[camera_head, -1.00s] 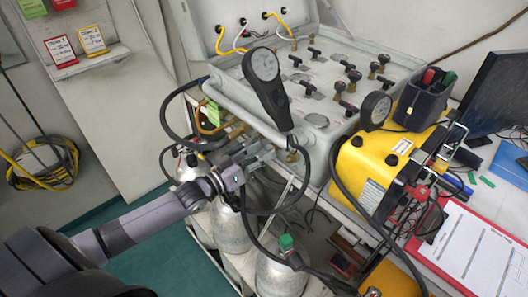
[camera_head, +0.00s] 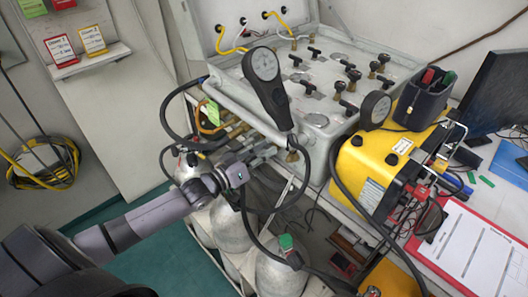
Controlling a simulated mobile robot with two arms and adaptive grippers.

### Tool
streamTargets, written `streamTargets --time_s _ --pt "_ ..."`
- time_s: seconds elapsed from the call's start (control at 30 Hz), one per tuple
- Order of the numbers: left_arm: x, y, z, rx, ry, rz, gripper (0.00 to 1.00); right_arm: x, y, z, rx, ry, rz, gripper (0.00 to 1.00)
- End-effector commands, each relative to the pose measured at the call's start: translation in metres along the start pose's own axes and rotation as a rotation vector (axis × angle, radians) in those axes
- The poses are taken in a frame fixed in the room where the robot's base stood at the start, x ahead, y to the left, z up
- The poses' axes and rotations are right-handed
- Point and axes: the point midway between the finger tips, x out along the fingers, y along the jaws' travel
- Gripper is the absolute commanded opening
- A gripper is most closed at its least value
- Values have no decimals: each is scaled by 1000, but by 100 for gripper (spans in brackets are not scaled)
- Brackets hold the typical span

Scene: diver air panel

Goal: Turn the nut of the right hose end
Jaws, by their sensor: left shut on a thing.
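My left gripper (camera_head: 266,155) reaches in from the lower left to the fittings under the front edge of the grey air panel (camera_head: 325,95). It is shut on a small part there, at the hose ends. The part is mostly hidden by the fingers; by its place it is the nut of the right hose end. Brass fittings and an orange-brown hose (camera_head: 208,122) lie to the left. My right gripper is not in view.
A round black gauge (camera_head: 264,66) stands above the gripper, with a black hose hanging down. Grey cylinders (camera_head: 232,230) stand below the panel. A yellow case (camera_head: 372,165), a pen holder (camera_head: 425,100) and a red clipboard (camera_head: 425,245) are on the right.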

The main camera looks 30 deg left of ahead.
Motion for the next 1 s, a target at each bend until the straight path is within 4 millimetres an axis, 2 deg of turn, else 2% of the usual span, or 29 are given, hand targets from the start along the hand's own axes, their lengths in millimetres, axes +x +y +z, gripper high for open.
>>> streamTargets --time_s 0.13,0.73,1.0 --pt "0 0 0 0 0 0 0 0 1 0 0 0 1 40" --pt "0 0 0 50 0 -4 0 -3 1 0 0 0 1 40" --pt "0 0 -1 128 -1 -10 0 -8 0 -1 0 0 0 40"
